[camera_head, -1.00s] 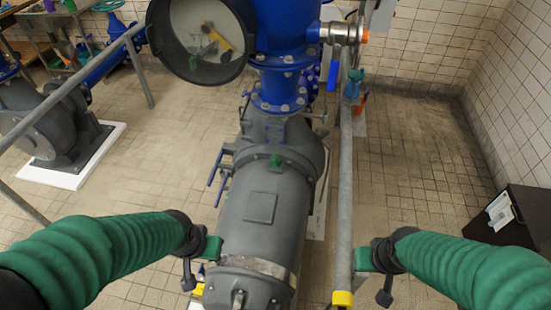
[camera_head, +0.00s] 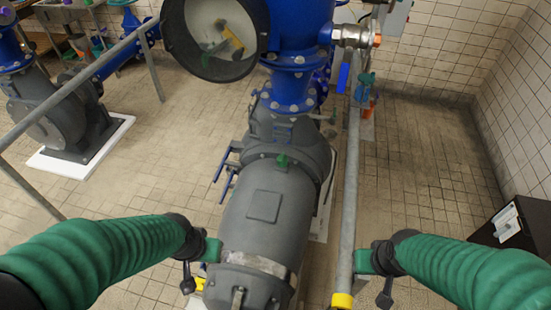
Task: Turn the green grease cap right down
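The small green grease cap (camera_head: 282,160) stands on top of the grey pump housing (camera_head: 268,205), just in front of the blue flanged pipe. My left gripper (camera_head: 212,250) is low at the left side of the housing, well short of the cap. Only its green mount shows clearly; its fingers cannot be made out. My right gripper (camera_head: 362,262) is low at the right, beside the grey rail, also away from the cap. Its fingers are not clear either. Nothing visible touches the cap.
A grey rail (camera_head: 349,190) with a yellow band (camera_head: 342,300) runs along the housing's right side. A large round gauge (camera_head: 213,38) hangs above left of the cap. Blue handles (camera_head: 226,172) stick out left of the housing. A black box (camera_head: 520,228) stands at the right.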

